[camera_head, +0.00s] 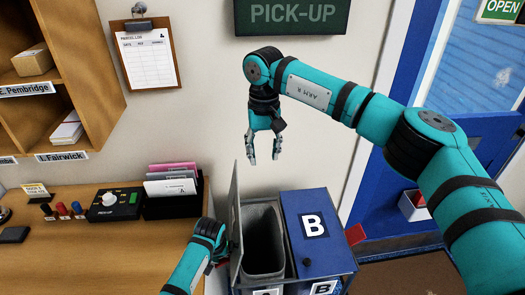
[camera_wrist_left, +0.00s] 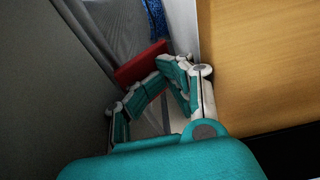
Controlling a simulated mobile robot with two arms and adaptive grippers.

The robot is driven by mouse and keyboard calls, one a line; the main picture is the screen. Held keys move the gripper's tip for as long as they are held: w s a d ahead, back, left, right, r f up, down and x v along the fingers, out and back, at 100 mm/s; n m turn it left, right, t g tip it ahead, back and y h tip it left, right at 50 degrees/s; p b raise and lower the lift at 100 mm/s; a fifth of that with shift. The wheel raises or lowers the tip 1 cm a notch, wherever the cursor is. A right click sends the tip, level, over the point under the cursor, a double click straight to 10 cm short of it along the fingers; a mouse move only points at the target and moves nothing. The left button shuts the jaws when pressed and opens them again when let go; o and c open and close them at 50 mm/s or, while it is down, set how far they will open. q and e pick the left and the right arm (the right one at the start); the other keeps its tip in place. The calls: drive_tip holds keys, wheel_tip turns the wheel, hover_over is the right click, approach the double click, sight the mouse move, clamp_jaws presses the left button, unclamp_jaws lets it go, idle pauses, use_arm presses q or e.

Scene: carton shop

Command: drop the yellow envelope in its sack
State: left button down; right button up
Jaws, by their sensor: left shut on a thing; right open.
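No yellow envelope shows in either view. A blue two-part bin (camera_head: 318,232) stands at the bottom middle. Its left compartment is open and holds a grey sack (camera_head: 264,240); a lid (camera_head: 235,215) stands upright at its left side. The right compartment is closed under a blue lid marked B. My left gripper (camera_head: 222,257) is low beside the upright lid. In the left wrist view its fingers (camera_wrist_left: 160,88) are closed at a red tab (camera_wrist_left: 140,62), which partly hides behind them. My right gripper (camera_head: 264,150) is open and empty, pointing down above the bin.
A wooden counter (camera_head: 80,240) at left carries a black file holder (camera_head: 172,205) with several envelopes and a control box (camera_head: 115,205). Shelves (camera_head: 65,90) are above it. A blue door (camera_head: 425,185) is at right. A red tab (camera_head: 356,234) sticks out from the bin's right side.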

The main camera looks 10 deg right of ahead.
use_arm(q)
drive_tip(key=shift+s+d+r+p, duration=0.1)
drive_tip(key=shift+d+r+p, duration=0.1)
drive_tip(key=shift+r+p, duration=0.45)
drive_tip(key=shift+d+r+p, duration=0.15)
drive_tip(key=shift+r+p, duration=0.3)
drive_tip(key=shift+r, duration=0.3)
drive_tip(key=shift+a+r, duration=0.15)
drive_tip(key=shift+r, duration=0.45)
drive_tip(key=shift+p+v, duration=0.3)
drive_tip(key=shift+v, duration=0.5)
drive_tip(key=w+v, duration=0.1)
drive_tip(key=v, duration=0.5)
drive_tip(key=shift+w, duration=0.5)
drive_tip(key=shift+r, duration=0.15)
